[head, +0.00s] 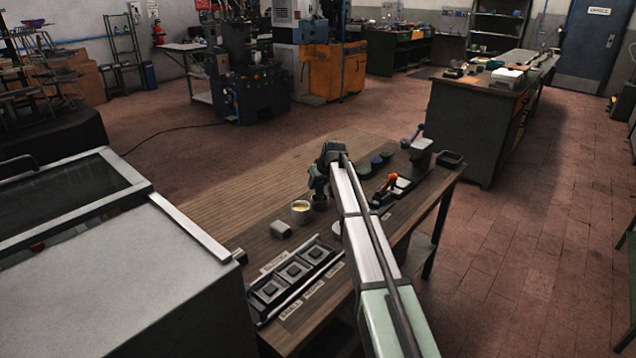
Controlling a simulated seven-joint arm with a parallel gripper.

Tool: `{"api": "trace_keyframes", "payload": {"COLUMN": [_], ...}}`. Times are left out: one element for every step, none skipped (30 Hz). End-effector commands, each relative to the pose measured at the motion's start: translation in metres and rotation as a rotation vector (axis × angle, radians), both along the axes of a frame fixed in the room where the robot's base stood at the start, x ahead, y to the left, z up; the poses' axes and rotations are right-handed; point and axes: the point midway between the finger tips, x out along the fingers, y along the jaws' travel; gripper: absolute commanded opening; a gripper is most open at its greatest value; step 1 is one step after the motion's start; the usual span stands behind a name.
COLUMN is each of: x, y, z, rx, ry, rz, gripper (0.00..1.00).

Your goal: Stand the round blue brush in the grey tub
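The middle one looks dark blue and is likely the round blue brush (376,161); green ones sit on either side. A dark grey open-topped container, likely the grey tub (451,158), stands at the bench's far right corner. My gripper (319,204) points down over the bench, left of the round pieces and apart from them. Its fingers are too small and dark to tell whether they are open or shut. No brush shows in the tub, though its inside is barely visible.
A pale pot with yellow contents (301,209) stands close left of my gripper. A labelled tray with square compartments (295,271) and a pale block (281,229) are nearer. An orange-handled tool (390,182) and a grey device (421,150) stand right. The bench's far left is clear.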

Motion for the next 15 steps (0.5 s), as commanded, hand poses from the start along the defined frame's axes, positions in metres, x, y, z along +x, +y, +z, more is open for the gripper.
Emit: {"api": "trace_keyframes", "payload": {"x": [0.0000, 0.0000, 0.0000, 0.0000, 0.0000, 0.0000, 0.0000, 0.0001, 0.0001, 0.0000, 0.0000, 0.0000, 0.0001, 0.0001, -0.0015], "y": [0.0000, 0.0000, 0.0000, 0.0000, 0.0000, 0.0000, 0.0000, 0.0000, 0.0000, -0.0001, 0.0000, 0.0000, 0.0000, 0.0000, -0.0006], "z": [0.0001, 0.0001, 0.0001, 0.0002, 0.0002, 0.0002, 0.0002, 0.0003, 0.0003, 0.0004, 0.0005, 0.0011, 0.0021, 0.0035, 0.0059], "rx": [0.000, 0.000, 0.000, 0.000, 0.000, 0.000, 0.000, 0.000, 0.000, 0.000, 0.000, 0.000, 0.000, 0.000, 0.000], "ry": [0.000, 0.000, 0.000, 0.000, 0.000, 0.000, 0.000, 0.000, 0.000, 0.000, 0.000, 0.000, 0.000, -0.001, -0.001], "rz": [0.000, 0.000, 0.000, 0.000, 0.000, 0.000, 0.000, 0.000, 0.000, 0.000, 0.000, 0.000, 0.000, 0.000, 0.000], "gripper": [0.48, 0.51, 0.55, 0.58, 0.59, 0.59, 0.59, 0.59, 0.59, 0.59, 0.59, 0.59, 0.59, 0.59, 0.59]}}
